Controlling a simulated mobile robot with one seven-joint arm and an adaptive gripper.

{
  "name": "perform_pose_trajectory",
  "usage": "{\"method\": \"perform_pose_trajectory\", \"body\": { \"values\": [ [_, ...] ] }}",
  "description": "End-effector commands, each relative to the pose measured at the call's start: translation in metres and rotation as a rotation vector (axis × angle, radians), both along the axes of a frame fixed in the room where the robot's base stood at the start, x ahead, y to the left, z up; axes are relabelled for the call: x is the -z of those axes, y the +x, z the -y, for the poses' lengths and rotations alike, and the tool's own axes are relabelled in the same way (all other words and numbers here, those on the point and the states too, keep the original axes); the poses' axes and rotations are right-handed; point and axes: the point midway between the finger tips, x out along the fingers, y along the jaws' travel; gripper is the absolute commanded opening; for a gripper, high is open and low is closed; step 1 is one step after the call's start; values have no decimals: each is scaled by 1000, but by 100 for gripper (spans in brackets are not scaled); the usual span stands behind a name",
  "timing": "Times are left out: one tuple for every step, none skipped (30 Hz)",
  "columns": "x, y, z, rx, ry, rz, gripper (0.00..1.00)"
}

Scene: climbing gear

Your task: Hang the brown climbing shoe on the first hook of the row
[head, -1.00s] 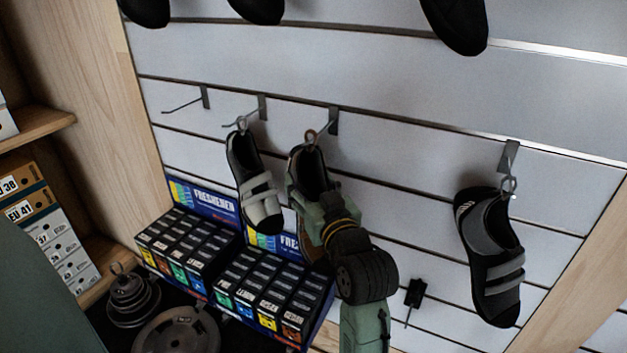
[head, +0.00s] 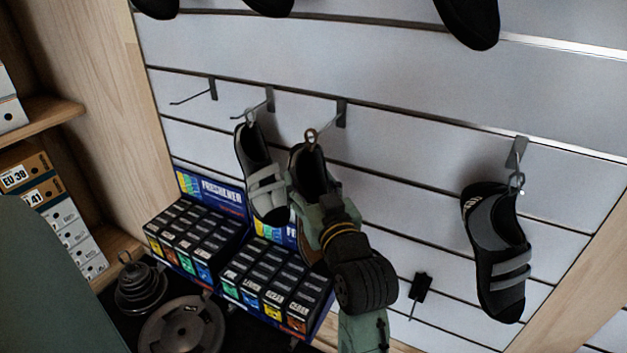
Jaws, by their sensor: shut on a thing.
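The brown climbing shoe (head: 312,172) is dark with a brown side and hangs toe down, its loop at the top. My gripper (head: 318,205) is shut on it from below and right and hides much of its lower part. The shoe's loop is by the tip of the third hook (head: 341,113) from the left; I cannot tell whether it is around the prong. The first hook (head: 200,92), at the left end of the row, is empty. A grey and black shoe (head: 264,180) hangs on the second hook (head: 265,100), just left of my gripper.
Another dark grey shoe (head: 496,250) hangs on a hook at the right. Freshener boxes (head: 265,285) stand below the held shoe. Weight plates (head: 180,325) lie at the lower left, beside a wooden shelf (head: 50,130). A small black bracket (head: 420,285) is low on the slatted wall.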

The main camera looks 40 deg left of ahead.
Motion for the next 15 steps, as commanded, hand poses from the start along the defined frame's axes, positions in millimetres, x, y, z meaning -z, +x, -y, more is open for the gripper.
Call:
{"method": "perform_pose_trajectory", "body": {
  "values": [
    [-1,-3,1,-1,2,1,18],
    [-1,-5,1,-1,2,2,18],
    [-3,-4,1,0,1,1,18],
    [-3,-5,1,-1,1,1,18],
    [-3,-5,1,-1,1,0,18],
    [-3,-5,1,-2,1,0,18],
    [-3,-5,1,-2,1,0,18],
    [-3,-5,1,-2,1,0,18],
    [-3,-6,1,-3,1,1,18],
    [-3,-6,1,-3,1,1,18],
    [-3,-6,1,-3,1,1,18],
    [-3,-6,1,-3,1,1,18],
    [-3,-6,1,-3,1,1,18],
    [-3,-7,1,-4,0,0,18],
    [-3,-7,1,-4,0,0,18]
  ]
}}
